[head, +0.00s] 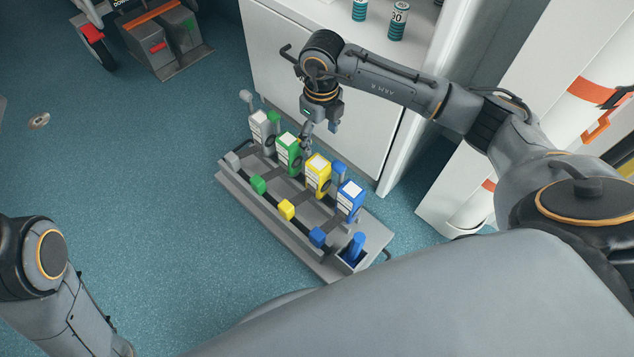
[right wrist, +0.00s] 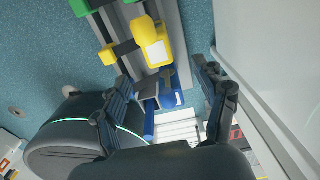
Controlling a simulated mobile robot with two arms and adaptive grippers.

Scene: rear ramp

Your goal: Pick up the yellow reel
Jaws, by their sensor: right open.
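The yellow reel (head: 318,176) looks like a yellow upright body with a white label and a dark round part at its side. It stands in a grey rack (head: 279,219) on the floor, between a green unit (head: 288,152) and a blue unit (head: 349,203). In the right wrist view the yellow reel (right wrist: 151,43) shows beyond the fingers. My right gripper (head: 318,130) hangs over the back edge of the rack, near the green and yellow units. Its fingers (right wrist: 172,88) are apart with nothing held between them. My left arm shows at lower left; its gripper is out of view.
A grey unit (head: 260,127) stands at the rack's far left end. Green, yellow (head: 286,209) and blue (head: 318,236) blocks line the front. A blue cylinder (head: 355,246) stands at the right end. A white cabinet (head: 330,90) rises close behind.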

